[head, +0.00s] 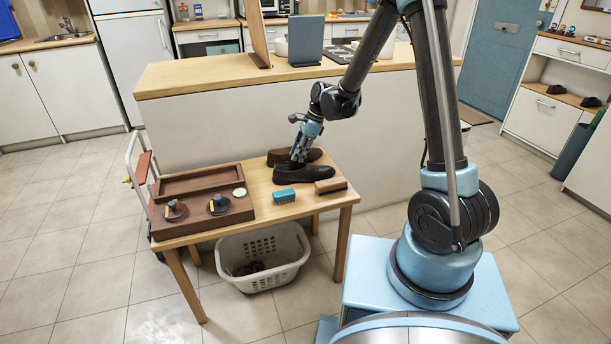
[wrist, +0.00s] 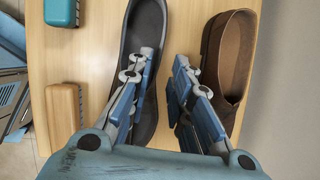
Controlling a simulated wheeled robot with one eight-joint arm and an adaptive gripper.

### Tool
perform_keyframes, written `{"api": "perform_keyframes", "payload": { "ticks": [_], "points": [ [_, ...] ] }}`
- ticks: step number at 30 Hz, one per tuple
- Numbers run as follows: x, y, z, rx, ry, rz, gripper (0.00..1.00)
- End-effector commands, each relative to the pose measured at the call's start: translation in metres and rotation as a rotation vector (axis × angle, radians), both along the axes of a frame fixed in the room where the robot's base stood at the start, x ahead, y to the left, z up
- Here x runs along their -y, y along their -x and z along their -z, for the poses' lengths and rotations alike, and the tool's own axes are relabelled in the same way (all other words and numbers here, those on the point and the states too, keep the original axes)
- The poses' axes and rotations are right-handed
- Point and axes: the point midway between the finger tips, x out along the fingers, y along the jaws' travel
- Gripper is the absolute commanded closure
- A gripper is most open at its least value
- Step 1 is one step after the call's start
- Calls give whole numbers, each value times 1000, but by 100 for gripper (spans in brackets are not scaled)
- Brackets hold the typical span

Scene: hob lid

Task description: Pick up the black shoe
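The black shoe (head: 318,173) lies on the small wooden table (head: 262,180), in front of a brown shoe (head: 280,157). In the wrist view the black shoe (wrist: 142,20) is left of the brown shoe (wrist: 236,45). My gripper (wrist: 164,58) points down at the shoes with its fingers apart. One finger is over the black shoe's opening, and the other is over the gap between the shoes, near the brown one. The gripper (head: 299,156) hides part of the black shoe. I cannot tell whether a finger touches it.
A teal-blue brush (head: 285,196) and a brown wooden brush (head: 331,185) lie near the table's front edge. A white basket (head: 262,257) stands below. The counter wall (head: 225,120) rises behind.

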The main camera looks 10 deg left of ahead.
Motion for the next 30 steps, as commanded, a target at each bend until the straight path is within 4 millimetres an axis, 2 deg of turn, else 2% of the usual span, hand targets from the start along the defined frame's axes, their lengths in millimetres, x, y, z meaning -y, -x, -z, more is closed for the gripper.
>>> {"api": "perform_keyframes", "payload": {
  "ticks": [5, 15, 26, 28, 30],
  "points": [
    [-3, 1, 11, 0, 0, 0, 80],
    [-14, 5, 45, 0, 0, 0, 80],
    [-15, 6, 50, 0, 0, 0, 80],
    [-15, 6, 50, 0, 0, 0, 96],
    [-15, 6, 50, 0, 0, 0, 100]
  ]
}}
